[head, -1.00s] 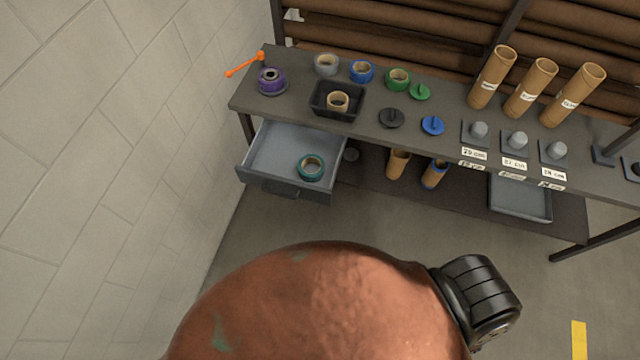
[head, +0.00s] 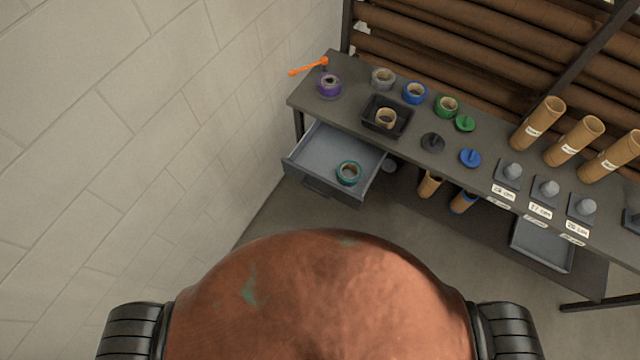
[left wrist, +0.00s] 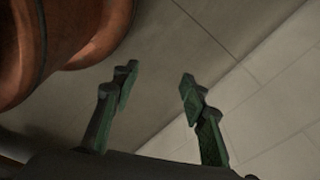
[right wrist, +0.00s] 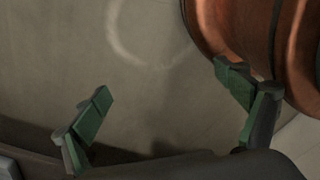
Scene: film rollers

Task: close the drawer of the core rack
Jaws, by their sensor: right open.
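The core rack (head: 345,112) is a dark grey bench ahead of me and right of the wall. Its grey drawer (head: 324,188) is pulled out at the left end, under the top. A teal tape roll (head: 349,172) lies in the drawer. My left gripper (left wrist: 158,92) is open and empty above the floor in the left wrist view. My right gripper (right wrist: 168,88) is open and empty above the floor in the right wrist view. Neither gripper shows in the head view, and both are away from the drawer.
The bench top carries a purple roll (head: 330,86), a black tray (head: 387,117) with a roll, other tape rolls and upright cardboard tubes (head: 575,139). An orange handle (head: 308,66) sticks out at the left end. A white block wall (head: 150,130) stands at the left. The floor before the drawer is clear.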

